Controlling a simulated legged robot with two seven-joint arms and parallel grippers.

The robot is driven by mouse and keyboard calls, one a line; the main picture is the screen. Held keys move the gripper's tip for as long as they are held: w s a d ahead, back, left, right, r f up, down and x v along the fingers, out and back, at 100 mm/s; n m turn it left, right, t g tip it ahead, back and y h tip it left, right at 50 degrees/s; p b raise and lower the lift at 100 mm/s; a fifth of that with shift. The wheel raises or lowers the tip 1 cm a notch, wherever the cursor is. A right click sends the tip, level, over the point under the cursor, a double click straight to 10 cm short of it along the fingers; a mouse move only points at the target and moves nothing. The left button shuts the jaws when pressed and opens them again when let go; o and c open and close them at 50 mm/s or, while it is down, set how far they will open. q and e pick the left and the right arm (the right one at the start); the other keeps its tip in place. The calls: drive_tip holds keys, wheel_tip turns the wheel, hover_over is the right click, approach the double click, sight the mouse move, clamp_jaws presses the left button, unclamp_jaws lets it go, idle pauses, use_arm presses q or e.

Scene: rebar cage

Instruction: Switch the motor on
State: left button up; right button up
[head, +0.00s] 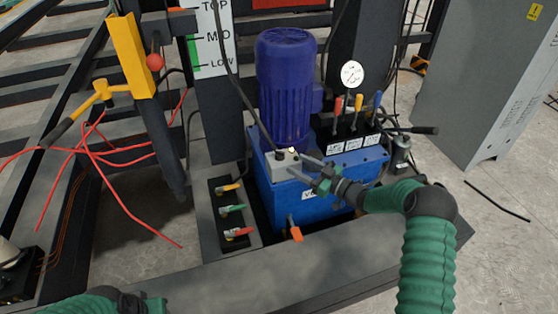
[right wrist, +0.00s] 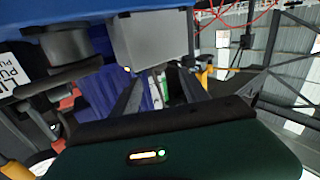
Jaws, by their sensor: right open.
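The blue-purple motor (head: 287,90) stands upright on a blue tank unit (head: 330,200). A small grey box (head: 281,166) with a dark round knob on top sits at the motor's foot. My right gripper (head: 302,166) is open, with its fingers pointing left at this box. In the right wrist view the grey box (right wrist: 150,42) lies just beyond the spread, empty fingers, and the motor (right wrist: 97,95) is behind. I cannot tell whether a finger touches the box. Part of my left arm shows at the bottom left edge; its fingers are not visible.
A gauge (head: 352,74) and red, orange and blue levers (head: 358,103) stand right of the motor. Several small coloured valve handles (head: 232,210) lie left of the tank. Red cables (head: 100,150) hang at left. A grey cabinet (head: 485,80) stands at right.

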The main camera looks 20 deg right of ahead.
sight(284, 157)
drive_tip(key=b+x, duration=0.1)
drive_tip(key=x, duration=0.4)
drive_tip(key=b+x, duration=0.1)
drive_tip(key=x, duration=0.1)
drive_tip(key=shift+w+a+f+b, duration=0.1)
drive_tip(key=shift+w+f+b, duration=0.15)
drive_tip(key=shift+w+b, duration=0.1)
drive_tip(key=shift+w+a+r, duration=0.2)
drive_tip(key=shift+w+a, duration=0.15)
drive_tip(key=shift+w, duration=0.15)
drive_tip(key=shift+c, duration=0.4)
clamp_jaws()
